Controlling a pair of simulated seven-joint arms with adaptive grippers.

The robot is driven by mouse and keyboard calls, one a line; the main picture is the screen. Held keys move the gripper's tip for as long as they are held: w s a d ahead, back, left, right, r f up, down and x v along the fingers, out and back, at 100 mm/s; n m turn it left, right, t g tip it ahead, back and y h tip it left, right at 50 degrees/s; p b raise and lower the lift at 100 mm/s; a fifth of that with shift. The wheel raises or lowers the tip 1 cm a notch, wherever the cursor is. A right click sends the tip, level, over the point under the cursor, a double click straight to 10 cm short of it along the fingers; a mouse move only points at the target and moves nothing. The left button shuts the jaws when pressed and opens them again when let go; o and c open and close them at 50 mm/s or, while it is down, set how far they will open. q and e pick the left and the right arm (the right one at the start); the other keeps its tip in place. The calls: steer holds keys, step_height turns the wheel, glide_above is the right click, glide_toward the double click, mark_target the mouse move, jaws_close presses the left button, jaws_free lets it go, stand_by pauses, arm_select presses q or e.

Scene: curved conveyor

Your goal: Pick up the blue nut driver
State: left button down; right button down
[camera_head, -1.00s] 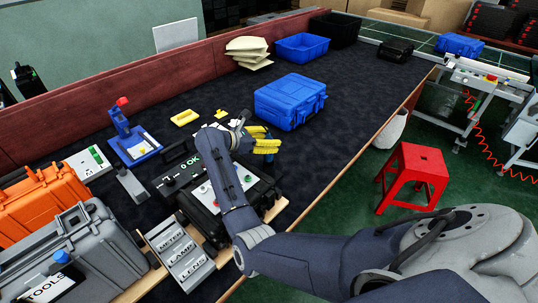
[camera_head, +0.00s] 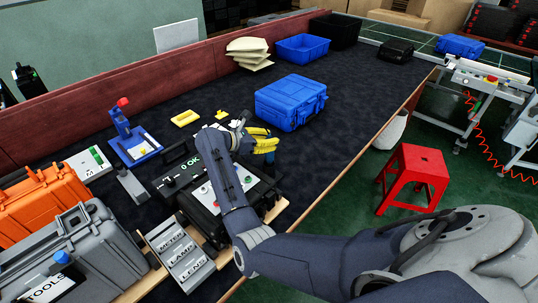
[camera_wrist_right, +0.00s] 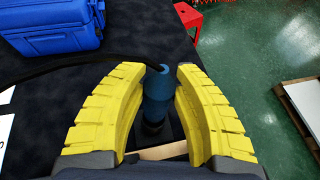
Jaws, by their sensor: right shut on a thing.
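The blue nut driver (camera_wrist_right: 157,88) stands nearly upright between the yellow fingers of my right gripper (camera_wrist_right: 150,100) in the right wrist view. The fingers are shut on its blue handle, and its lower end is dark and partly in shadow. A dark cable passes behind the top of the handle in the wrist view. My left gripper is in neither view.
The blue case (camera_head: 290,101) sits close beyond the gripper. A black device with buttons (camera_head: 205,195) lies under my right arm. A labelled grey rack (camera_head: 180,252) and a grey tool case (camera_head: 75,255) stand at lower left. The bench beyond the blue case is largely clear.

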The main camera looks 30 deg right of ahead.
step_height(320, 180, up, 29)
stand_by(1.5)
steer(key=shift+s+a, duration=0.1)
